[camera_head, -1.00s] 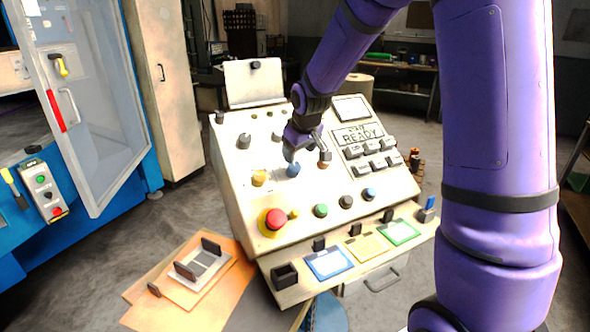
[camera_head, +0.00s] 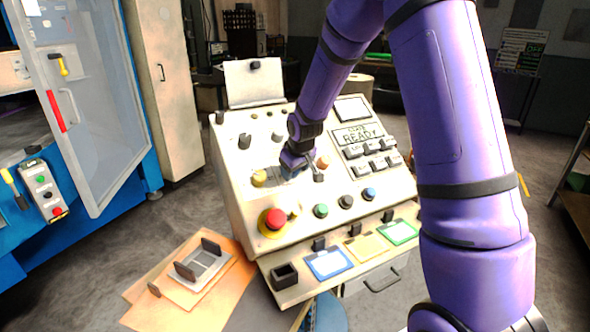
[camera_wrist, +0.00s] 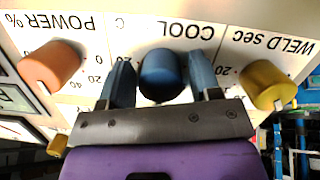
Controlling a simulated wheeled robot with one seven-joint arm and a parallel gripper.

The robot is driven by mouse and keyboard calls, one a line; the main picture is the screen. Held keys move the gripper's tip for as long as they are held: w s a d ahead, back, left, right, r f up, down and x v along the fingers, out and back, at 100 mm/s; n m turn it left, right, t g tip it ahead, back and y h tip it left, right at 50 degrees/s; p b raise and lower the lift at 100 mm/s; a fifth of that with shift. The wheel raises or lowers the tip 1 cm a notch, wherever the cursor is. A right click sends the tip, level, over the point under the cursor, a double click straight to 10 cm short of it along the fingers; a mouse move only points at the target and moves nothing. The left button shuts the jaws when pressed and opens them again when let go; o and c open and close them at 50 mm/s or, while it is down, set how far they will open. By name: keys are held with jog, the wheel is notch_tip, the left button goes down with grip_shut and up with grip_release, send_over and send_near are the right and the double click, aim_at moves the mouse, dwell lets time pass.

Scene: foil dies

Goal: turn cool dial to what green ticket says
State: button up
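The blue COOL dial (camera_wrist: 162,75) sits on the white panel in the wrist view, under the upside-down word COOL. My gripper (camera_wrist: 160,82) has one finger on each side of this dial. The fingers are apart, with the dial between them; a narrow gap seems to show on each side. In the head view my gripper (camera_head: 295,168) is at the panel's middle and mostly hides the blue dial. The green-framed ticket (camera_head: 399,232) lies on the front ledge at the right; its writing is too small to read.
An orange POWER dial (camera_wrist: 50,66) and a yellow WELD dial (camera_wrist: 267,84) flank the blue dial. A red mushroom button (camera_head: 275,219) stands below left on the console. Blue-framed (camera_head: 328,264) and yellow (camera_head: 367,247) tickets lie on the ledge beside the green one.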

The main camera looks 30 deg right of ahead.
jog(key=c, duration=0.7)
jog(key=m+y, duration=0.1)
jog(key=m, duration=0.3)
jog(key=shift+a+m+y, duration=0.1)
jog(key=shift+m+y, duration=0.3)
jog(key=shift+m, duration=1.7)
jog(key=o, duration=1)
jog(key=shift+c, duration=0.2)
